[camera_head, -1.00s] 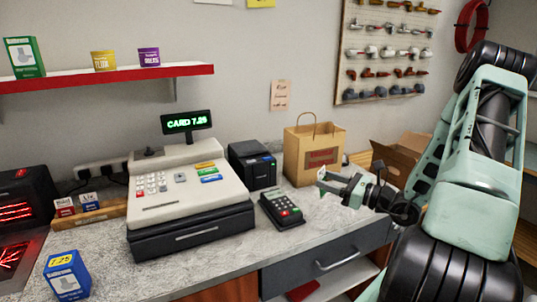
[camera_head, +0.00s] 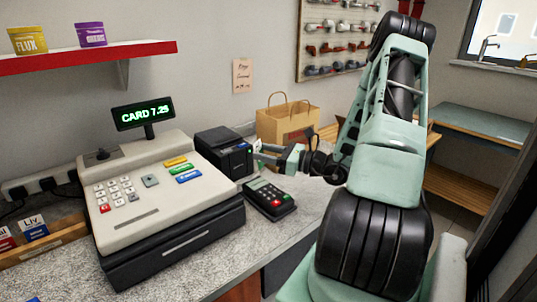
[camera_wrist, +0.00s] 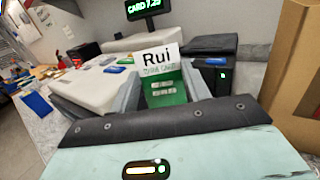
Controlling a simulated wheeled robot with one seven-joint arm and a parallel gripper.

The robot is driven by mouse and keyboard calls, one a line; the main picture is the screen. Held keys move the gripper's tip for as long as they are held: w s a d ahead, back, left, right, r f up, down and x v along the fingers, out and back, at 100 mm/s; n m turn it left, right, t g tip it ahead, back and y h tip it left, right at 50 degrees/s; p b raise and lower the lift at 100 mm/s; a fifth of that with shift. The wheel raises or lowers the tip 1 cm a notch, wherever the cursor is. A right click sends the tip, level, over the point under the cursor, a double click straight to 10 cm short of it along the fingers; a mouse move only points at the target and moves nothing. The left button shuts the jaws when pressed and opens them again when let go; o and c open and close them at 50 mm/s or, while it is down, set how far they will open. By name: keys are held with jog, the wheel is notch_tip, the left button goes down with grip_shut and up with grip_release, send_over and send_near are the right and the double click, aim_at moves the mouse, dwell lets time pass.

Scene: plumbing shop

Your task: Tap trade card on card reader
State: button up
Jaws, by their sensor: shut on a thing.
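The trade card (camera_wrist: 160,75), white on top with "Rui" and green below, stands upright between the fingers of my gripper (camera_wrist: 161,92) in the wrist view. My gripper is shut on it. In the head view my gripper (camera_head: 268,154) points left, just above and behind the card reader. The card reader (camera_head: 268,198) is a dark keypad unit on the counter, right of the cash register. I see a gap between gripper and reader, but its depth is hard to judge. I cannot make out the reader in the wrist view.
The cash register (camera_head: 160,196) has a display (camera_head: 143,112) reading "CARD 7.25". A black printer (camera_head: 224,152) stands behind the reader, and a paper bag (camera_head: 284,122) stands behind my gripper. The counter's front strip (camera_head: 240,245) is clear.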

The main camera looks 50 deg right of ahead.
jog(key=b, duration=0.3)
send_over(261, 184)
notch_tip(261, 184, down, 4)
jog(key=shift+f, duration=0.1)
jog(key=shift+s+f+b, duration=0.1)
jog(key=shift+f+b, duration=0.55)
jog(key=shift+f, duration=0.5)
jog(key=shift+f+b, duration=0.4)
jog(key=shift+f, duration=0.3)
jog(key=shift+r, duration=0.15)
jog(key=shift+r+p, duration=0.95)
